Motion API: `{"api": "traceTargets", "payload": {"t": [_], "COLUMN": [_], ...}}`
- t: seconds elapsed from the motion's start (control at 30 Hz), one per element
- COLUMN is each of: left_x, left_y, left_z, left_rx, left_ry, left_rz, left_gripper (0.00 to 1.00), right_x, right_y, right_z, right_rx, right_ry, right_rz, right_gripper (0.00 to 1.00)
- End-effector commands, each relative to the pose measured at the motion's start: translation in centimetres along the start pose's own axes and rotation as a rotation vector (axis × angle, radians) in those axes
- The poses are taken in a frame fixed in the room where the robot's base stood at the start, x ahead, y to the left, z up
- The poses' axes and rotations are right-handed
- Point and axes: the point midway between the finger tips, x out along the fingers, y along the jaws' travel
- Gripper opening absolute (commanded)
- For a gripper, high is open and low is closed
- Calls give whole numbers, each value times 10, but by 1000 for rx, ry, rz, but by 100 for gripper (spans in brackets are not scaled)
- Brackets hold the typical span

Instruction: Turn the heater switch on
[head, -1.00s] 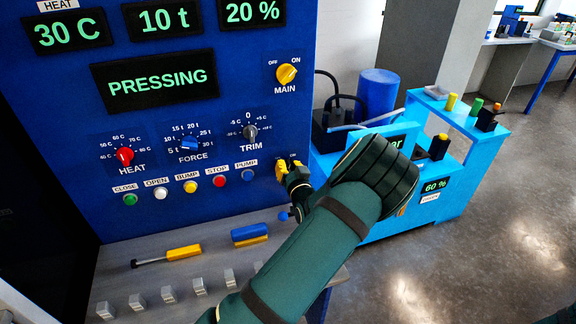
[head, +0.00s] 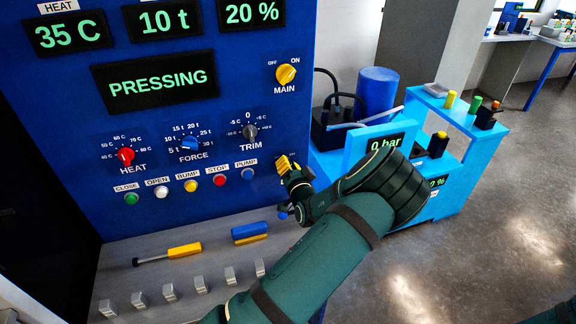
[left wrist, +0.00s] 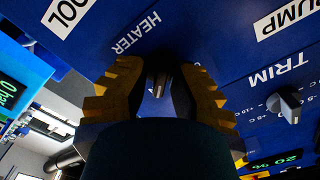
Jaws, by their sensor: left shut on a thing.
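The heater switch (left wrist: 159,80) is a small dark lever on the blue panel, beside the HEATER label (left wrist: 137,33) in the left wrist view. My left gripper (left wrist: 158,88) is shut on the switch, with one yellow-tipped finger on each side of it. In the head view my left gripper (head: 287,165) is at the panel's lower right corner and hides the switch. Which way the lever is set cannot be told. The heat display (head: 68,32) reads 35 C. My right gripper is not in view.
Near the gripper are the blue pump button (head: 247,174), the trim knob (head: 250,131) and the yellow main switch (head: 286,74). Below, a yellow-handled tool (head: 184,250) and several grey blocks lie on a shelf (head: 215,260). A light blue unit (head: 465,165) stands to the right.

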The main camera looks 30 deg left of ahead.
Motion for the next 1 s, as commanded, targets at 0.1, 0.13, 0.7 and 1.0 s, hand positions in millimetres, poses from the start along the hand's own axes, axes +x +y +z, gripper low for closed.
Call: {"api": "traceTargets", "payload": {"t": [0.1,0.13,0.7,1.0], "left_x": [3,3,-2,-48], "left_y": [-4,-4,-1,0], "left_z": [-5,-5,-2,-2], "left_rx": [-3,-3,-1,-2], "left_ry": [11,11,4,4], "left_rz": [-10,-10,-3,0], "left_gripper": [0,0,39,39], "right_x": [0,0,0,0], "right_y": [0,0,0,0], "right_z": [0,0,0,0], "right_rx": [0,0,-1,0], "right_ry": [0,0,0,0], "right_rz": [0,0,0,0], "right_gripper": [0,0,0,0]}}
